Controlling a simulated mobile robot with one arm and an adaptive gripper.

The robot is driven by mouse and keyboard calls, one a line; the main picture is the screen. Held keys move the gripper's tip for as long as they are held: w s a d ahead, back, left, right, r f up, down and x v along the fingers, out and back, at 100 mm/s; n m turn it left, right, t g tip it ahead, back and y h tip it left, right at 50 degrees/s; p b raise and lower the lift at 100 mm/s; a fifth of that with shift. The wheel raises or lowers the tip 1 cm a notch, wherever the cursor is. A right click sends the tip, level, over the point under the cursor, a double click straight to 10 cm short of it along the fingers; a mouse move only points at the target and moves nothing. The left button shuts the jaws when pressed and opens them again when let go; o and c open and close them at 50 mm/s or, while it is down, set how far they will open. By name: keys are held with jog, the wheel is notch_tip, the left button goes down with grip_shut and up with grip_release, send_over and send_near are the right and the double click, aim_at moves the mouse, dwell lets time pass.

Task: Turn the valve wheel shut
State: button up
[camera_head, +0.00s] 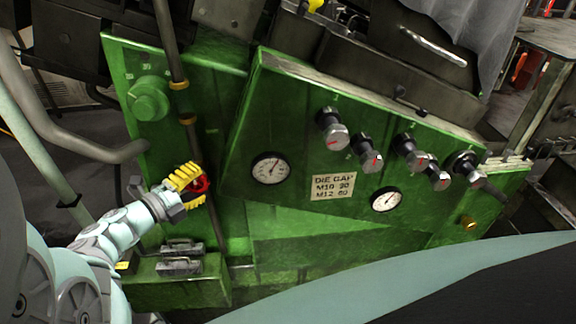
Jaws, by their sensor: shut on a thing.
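The red valve wheel (201,186) sits low on the left part of the green machine, beside a vertical dark pipe. My gripper (190,186) has yellow ribbed fingers and is shut on the wheel, reaching it from the left. The fingers cover much of the wheel, so only part of its red rim shows. The wheel's hub and turn angle cannot be made out.
The green panel right of the wheel carries two gauges (270,168), a DIE GAP label (333,187) and several black knobs (331,130). A green box (180,290) with grey latches stands just below my gripper. A grey pipe (75,145) curves at left.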

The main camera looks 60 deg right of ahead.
jog(key=shift+s+d+m+y, duration=0.1)
jog(key=shift+s+m+y, duration=0.1)
jog(key=shift+m+y, duration=0.85)
jog(key=shift+m+t+y, duration=0.7)
jog(key=shift+m+y, duration=0.05)
jog(key=shift+y, duration=0.2)
jog(key=shift+w+r, duration=0.1)
jog(key=shift+w, duration=0.05)
jog(key=o, duration=1.2)
jog(key=shift+w+a, duration=0.1)
jog(key=shift+a, duration=0.1)
jog(key=shift+a, duration=0.3)
jog(key=v, duration=1.1)
jog(key=shift+r, duration=0.2)
